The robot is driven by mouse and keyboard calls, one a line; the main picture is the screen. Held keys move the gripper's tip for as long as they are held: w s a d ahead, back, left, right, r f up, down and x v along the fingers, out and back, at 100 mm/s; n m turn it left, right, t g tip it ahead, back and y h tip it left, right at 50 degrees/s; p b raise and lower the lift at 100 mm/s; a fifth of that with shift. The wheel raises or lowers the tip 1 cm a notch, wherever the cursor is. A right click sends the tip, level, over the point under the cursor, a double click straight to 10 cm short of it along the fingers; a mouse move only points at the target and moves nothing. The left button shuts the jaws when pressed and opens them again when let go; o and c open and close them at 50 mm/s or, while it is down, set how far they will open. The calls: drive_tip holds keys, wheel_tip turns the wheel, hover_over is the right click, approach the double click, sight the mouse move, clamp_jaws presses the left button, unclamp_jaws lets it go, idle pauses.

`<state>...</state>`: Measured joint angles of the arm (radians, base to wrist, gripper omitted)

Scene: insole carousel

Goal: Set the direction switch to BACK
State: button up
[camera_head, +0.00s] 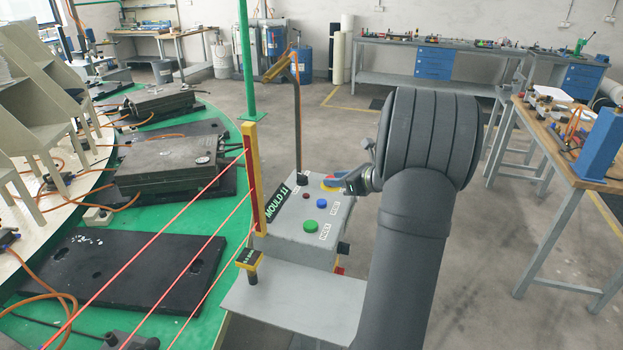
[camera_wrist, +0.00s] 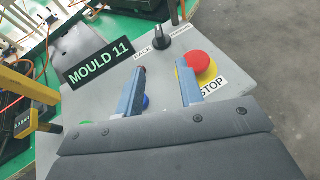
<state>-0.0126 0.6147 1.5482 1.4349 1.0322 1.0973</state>
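The direction switch is a black knob (camera_wrist: 162,39) on the sloped grey control box (camera_head: 290,245). A BACK label (camera_wrist: 142,53) is left of the knob, and a second label, too small to read, is to its right. I cannot tell which way the knob points. My gripper (camera_wrist: 163,82) is open and empty over the panel. Its two blue-grey fingers stand apart, with the knob beyond their tips and between them in the wrist picture. In the head view my gripper (camera_head: 345,183) is at the panel's upper right.
A red STOP button (camera_wrist: 199,62) on a yellow base sits close beside the right finger. A blue button (camera_head: 321,203) and a green button (camera_head: 310,226) are lower on the panel. A MOULD 11 sign (camera_head: 276,203) and a dark post (camera_head: 297,130) stand at its edge.

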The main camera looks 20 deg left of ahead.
sight(307, 178)
drive_tip(key=x, duration=1.1)
clamp_jaws()
